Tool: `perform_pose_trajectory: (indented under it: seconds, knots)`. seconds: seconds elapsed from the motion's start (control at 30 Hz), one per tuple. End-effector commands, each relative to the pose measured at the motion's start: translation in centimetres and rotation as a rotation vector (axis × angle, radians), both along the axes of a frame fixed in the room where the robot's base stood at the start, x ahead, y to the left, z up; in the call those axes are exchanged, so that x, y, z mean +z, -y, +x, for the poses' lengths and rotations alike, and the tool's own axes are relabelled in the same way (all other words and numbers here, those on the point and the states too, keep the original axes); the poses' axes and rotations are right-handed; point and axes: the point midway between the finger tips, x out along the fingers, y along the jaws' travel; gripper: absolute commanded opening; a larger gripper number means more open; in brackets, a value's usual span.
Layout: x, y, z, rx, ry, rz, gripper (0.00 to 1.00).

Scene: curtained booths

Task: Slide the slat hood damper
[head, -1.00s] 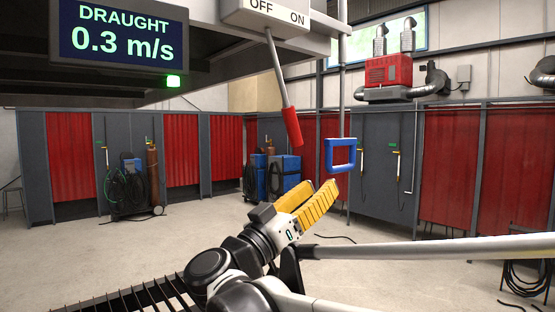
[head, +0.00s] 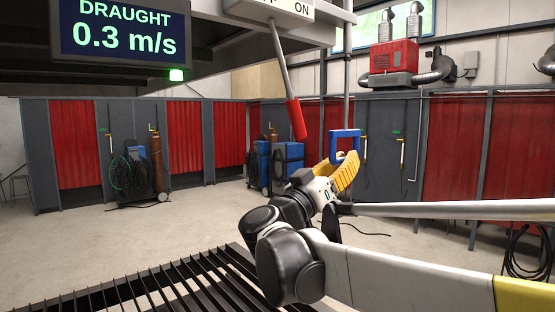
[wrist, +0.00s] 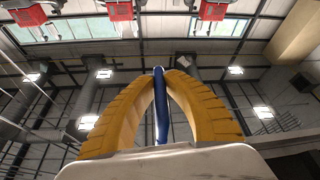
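A blue loop handle (head: 333,147) hangs on a thin rod below the hood edge at the right of the middle in the head view. My gripper (head: 352,163) reaches up to it, with its yellow fingers at the loop's lower right part. In the wrist view a blue bar of the handle (wrist: 160,105) stands between the two curved yellow fingers. The fingers (wrist: 159,76) close in on it near their tips, and it appears pinched there. Part of the loop is hidden behind the fingers. A red-gripped lever (head: 296,118) hangs left of the loop, under a plate marked ON.
The draught display (head: 120,35) reads 0.3 m/s, with a green lamp lit below it. A dark slatted grate (head: 205,280) lies low in front. Grey booths with red curtains (head: 183,135) and gas carts (head: 140,175) stand behind. The floor between is open.

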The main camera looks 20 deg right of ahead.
Motion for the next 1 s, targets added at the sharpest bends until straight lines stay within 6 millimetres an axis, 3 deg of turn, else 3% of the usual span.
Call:
perform_pose_trajectory:
  seconds: [0.33, 0.6, 0.87, 0.9, 0.93, 0.97, 1.0]
  knots:
    - [0.5, 0.0, 0.0, 0.000, 0.000, 0.000, 0.00]
    - [4.5, 0.0, 0.0, 0.000, -0.001, -0.001, 0.00]
    - [4.5, -0.1, 0.1, 0.000, 0.000, -0.005, 0.00]
    - [4.5, -0.1, 0.1, 0.000, 0.000, -0.006, 0.20]
    - [4.5, -0.1, 0.1, 0.000, 0.000, -0.006, 0.29]
    - [4.5, -0.1, 0.1, 0.000, 0.000, -0.005, 0.36]
    - [4.4, -0.1, 0.0, 0.000, 0.000, -0.004, 0.36]
